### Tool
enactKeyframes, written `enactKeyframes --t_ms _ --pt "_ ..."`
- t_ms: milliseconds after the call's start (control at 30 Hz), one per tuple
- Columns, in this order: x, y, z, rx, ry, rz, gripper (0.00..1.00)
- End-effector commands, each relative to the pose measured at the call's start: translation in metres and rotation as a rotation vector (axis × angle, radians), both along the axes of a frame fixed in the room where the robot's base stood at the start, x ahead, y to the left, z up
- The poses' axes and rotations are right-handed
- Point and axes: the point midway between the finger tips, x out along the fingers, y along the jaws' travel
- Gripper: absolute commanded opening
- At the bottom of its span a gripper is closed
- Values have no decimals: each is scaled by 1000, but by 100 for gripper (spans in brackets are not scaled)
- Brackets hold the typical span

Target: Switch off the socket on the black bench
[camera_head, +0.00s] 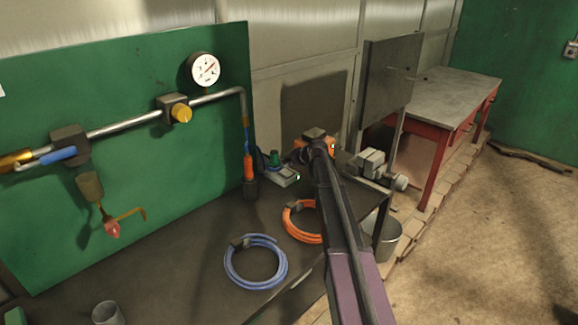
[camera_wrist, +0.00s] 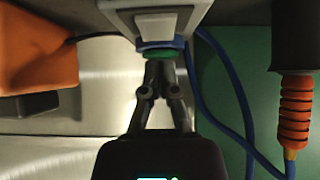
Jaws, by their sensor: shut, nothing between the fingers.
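The socket (camera_head: 284,176) is a small pale grey box on the black bench (camera_head: 190,235), near its back edge. A green plug (camera_head: 274,159) stands at it. In the wrist view the socket (camera_wrist: 195,12) is at the top centre, with a pale switch plate (camera_wrist: 156,20) on its face. The blue and green round plug (camera_wrist: 160,48) shows just below it. My gripper (camera_wrist: 158,66) is shut and empty, its fingertips close to the plug; I cannot tell whether they touch. In the head view my arm reaches over the bench just right of the socket, and the fingers cannot be made out.
A blue hose coil (camera_head: 256,284) and an orange coil (camera_head: 302,236) lie on the bench. A green panel (camera_head: 130,75) with pipes and a gauge (camera_head: 204,69) stands behind. An orange object (camera_wrist: 40,50) and an orange ribbed handle (camera_wrist: 294,122) flank my gripper. A vise (camera_head: 372,165) is to the right.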

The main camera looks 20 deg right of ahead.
Motion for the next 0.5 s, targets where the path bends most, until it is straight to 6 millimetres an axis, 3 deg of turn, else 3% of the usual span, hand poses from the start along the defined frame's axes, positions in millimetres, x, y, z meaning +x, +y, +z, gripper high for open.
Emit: enactKeyframes --t_ms 133,500 --pt "-1 -1 18 1 -1 0 0" --pt "-37 -21 48 1 -2 -1 0"
